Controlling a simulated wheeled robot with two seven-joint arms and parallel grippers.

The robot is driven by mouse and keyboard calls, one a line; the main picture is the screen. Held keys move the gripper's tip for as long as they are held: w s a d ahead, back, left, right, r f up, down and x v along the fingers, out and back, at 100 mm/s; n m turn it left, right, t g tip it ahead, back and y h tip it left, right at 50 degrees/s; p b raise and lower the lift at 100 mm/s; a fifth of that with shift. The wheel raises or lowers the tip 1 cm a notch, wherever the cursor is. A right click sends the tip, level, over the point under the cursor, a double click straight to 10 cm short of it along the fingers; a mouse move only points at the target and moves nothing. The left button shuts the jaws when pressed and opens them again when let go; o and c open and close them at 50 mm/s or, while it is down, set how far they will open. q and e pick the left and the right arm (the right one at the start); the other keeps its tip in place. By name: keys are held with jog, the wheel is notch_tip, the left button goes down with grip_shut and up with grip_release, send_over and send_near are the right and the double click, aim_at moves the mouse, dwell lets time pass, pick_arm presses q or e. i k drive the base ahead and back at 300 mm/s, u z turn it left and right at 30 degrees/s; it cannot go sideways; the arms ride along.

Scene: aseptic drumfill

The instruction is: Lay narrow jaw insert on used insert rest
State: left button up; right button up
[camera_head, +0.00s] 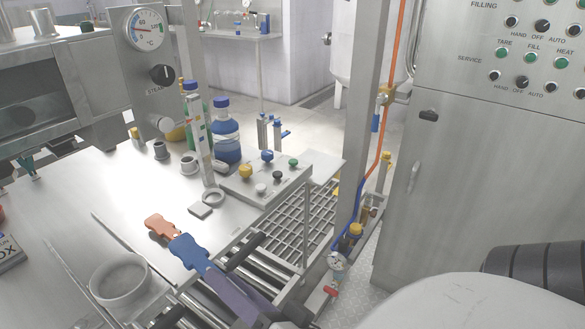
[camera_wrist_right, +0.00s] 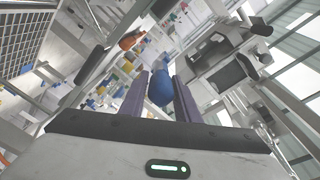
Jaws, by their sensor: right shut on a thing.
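My right gripper (camera_head: 212,272), with purple fingers, comes in from the lower right and is shut on a tool with a blue body (camera_head: 188,250) and an orange end (camera_head: 161,226). This looks like the narrow jaw insert. It is over the steel bench, orange end pointing up-left; I cannot tell whether it touches the top. In the right wrist view the blue part (camera_wrist_right: 161,90) is between the fingers, with the orange end (camera_wrist_right: 131,40) beyond. I cannot identify the used insert rest; a small grey pad (camera_head: 200,211) lies beyond the tool. My left gripper is not in view.
The steel bench (camera_head: 90,200) has free room left of the tool. A white round bowl (camera_head: 121,284) is at the front left. A blue-liquid bottle (camera_head: 226,135), a block with coloured knobs (camera_head: 262,183) and several fittings stand behind. Rollers (camera_head: 208,290) and an upright post (camera_head: 355,110) are to the right.

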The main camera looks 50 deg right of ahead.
aim_at(214, 207)
jog(key=z, duration=2.15)
jog(key=k, duration=0.95)
jog(key=u, duration=1.55)
jog(key=i, duration=0.55)
jog(key=u, duration=0.05)
